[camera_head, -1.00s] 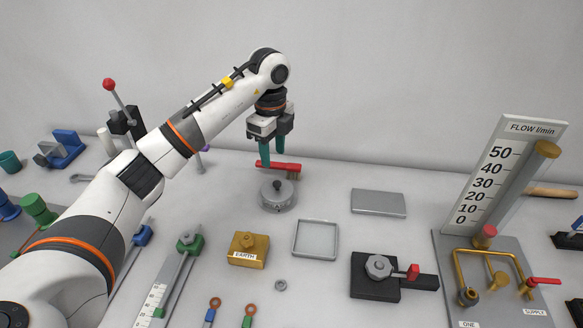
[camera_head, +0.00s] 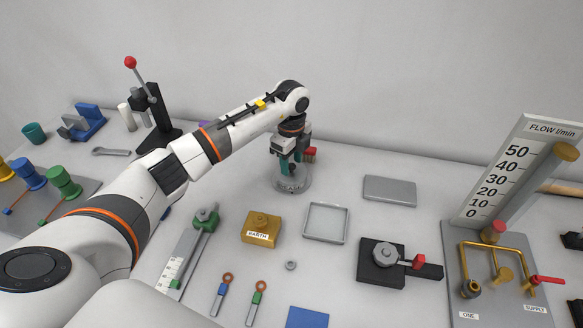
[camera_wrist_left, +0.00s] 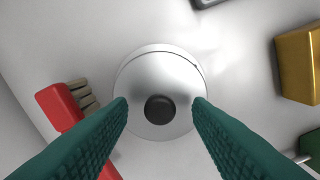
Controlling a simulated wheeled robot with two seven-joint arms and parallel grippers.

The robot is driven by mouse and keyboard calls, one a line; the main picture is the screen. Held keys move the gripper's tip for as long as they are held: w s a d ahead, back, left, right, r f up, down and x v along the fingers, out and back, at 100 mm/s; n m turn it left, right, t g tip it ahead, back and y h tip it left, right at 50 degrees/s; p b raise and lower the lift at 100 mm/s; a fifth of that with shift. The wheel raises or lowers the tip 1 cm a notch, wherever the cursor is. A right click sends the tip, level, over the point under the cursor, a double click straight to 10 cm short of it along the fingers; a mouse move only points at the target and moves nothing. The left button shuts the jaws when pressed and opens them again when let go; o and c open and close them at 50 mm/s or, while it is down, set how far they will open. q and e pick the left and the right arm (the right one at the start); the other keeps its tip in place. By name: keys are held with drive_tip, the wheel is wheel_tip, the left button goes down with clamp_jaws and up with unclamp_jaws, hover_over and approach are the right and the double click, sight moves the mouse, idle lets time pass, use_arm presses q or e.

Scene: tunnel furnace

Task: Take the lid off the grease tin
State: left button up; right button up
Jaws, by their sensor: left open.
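The grease tin (camera_head: 303,184) is a round grey metal tin near the back of the table, partly hidden by my left gripper in the head view. In the left wrist view its round lid (camera_wrist_left: 158,75) faces the camera, with a dark knob (camera_wrist_left: 159,109) on it. My left gripper (camera_head: 290,180) points down over the tin. Its green fingers (camera_wrist_left: 160,115) are open, one on each side of the knob, with gaps between them and the knob. The lid sits on the tin. My right gripper is not in view.
A red-handled brush (camera_wrist_left: 62,105) lies close beside the tin. A grey plate (camera_head: 390,190), an empty square frame tray (camera_head: 326,223) and a brass EARTH block (camera_head: 261,228) lie nearby. The flow stand (camera_head: 500,200) is at the right. Bare table lies between these.

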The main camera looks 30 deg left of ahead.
use_arm(q)
drive_tip(key=shift+f, duration=0.6)
clamp_jaws()
